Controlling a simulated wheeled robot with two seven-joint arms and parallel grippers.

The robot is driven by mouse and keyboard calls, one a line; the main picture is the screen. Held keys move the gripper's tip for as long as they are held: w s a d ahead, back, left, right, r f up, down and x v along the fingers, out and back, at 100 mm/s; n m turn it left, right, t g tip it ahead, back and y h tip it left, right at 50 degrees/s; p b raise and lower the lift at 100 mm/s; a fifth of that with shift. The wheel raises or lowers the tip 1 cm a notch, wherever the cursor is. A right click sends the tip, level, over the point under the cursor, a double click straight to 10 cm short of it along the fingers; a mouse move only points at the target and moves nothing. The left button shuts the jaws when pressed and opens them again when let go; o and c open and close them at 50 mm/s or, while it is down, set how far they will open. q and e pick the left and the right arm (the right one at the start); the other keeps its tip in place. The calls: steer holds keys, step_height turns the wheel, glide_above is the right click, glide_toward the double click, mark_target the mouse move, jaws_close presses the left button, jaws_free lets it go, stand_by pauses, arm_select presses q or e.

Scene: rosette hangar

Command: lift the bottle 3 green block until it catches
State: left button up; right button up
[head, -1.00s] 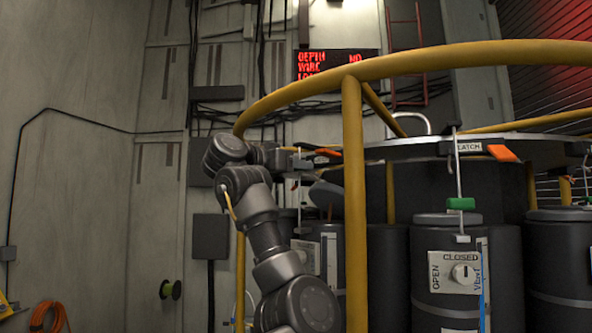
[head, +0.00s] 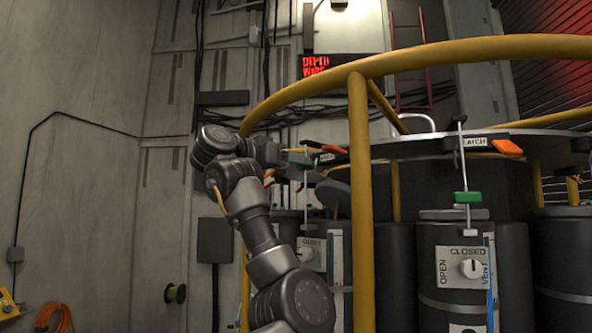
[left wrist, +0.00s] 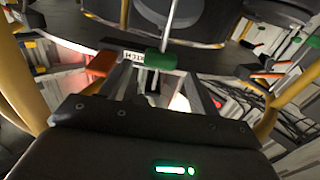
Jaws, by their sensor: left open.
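A green block (head: 467,197) sits on a thin upright rod in front of a dark bottle (head: 470,270) in the head view. No bottle number is readable. My left gripper (head: 308,160) is farther left, behind the yellow rail post, near another latch label; its fingertips are small and partly hidden there. In the left wrist view, a green block (left wrist: 160,59) on a pale rod shows at the fingertips of my open left gripper (left wrist: 158,78). I cannot tell whether the fingers touch it. My right gripper is not in view.
A yellow rail (head: 430,60) with a post (head: 361,220) stands in front of the round rack (head: 430,145). An orange latch handle (head: 507,147) lies on the rack's rim. Cables run along the back wall.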

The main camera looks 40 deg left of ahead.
arm_select(q)
steer(key=s+b, duration=0.1)
steer(key=s, duration=0.2)
steer(key=s+b, duration=0.1)
steer(key=s, duration=0.1)
steer(key=shift+s+a+b, duration=0.15)
steer(key=shift+a+b, duration=0.15)
steer(key=shift+b, duration=0.05)
